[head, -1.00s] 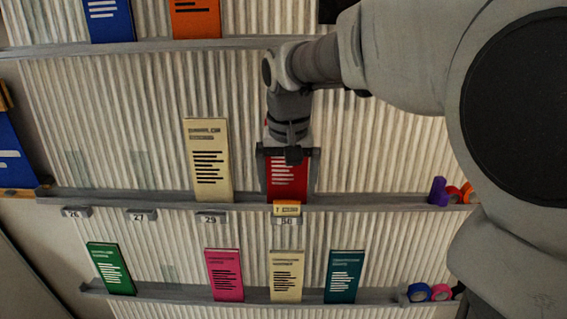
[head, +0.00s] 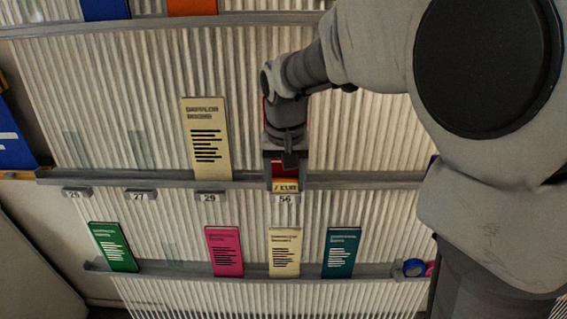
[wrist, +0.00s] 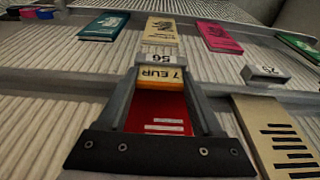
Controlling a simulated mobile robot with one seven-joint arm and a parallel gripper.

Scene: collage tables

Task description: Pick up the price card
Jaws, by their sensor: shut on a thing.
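The price card (head: 285,185) is a small yellow-orange card marked "7 EUR", at the edge of the middle shelf, above the number tag 56 (head: 285,199).
A cream booklet (head: 207,140) stands on the middle shelf (head: 120,180) just left of my gripper. Number tags line that shelf's edge. Green, pink, cream and teal booklets stand on the lower shelf (head: 180,270). The middle shelf is bare right of my gripper.

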